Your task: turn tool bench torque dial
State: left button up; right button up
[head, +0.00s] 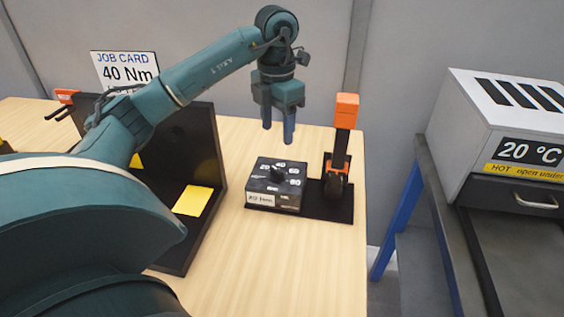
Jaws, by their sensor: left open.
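The torque dial is a black knob (279,174) on top of a dark box (274,201) with several white number labels around it and a label on its front. The box stands on a wooden bench (310,260). My left gripper (277,133) points down above the dial, apart from it, with its blue fingers spread and nothing between them. The knob's exact setting is too small to read. A job card (125,68) at the back left reads 40 Nm. My right gripper is not in view.
A black panel with yellow notes (193,200) stands left. A grey oven-like unit (510,150) marked 20 °C and HOT is at right. The front bench is clear.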

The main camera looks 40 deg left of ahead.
aim_at(278, 169)
pick_arm(q)
notch_tip(278, 169, down, 10)
jog(key=shift+r+p, duration=0.25)
jog(key=shift+p, duration=0.3)
jog(key=shift+f, duration=0.55)
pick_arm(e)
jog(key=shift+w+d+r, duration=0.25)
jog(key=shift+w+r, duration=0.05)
pick_arm(q)
jog(key=shift+c, duration=0.5)
jog(key=c, duration=0.9)
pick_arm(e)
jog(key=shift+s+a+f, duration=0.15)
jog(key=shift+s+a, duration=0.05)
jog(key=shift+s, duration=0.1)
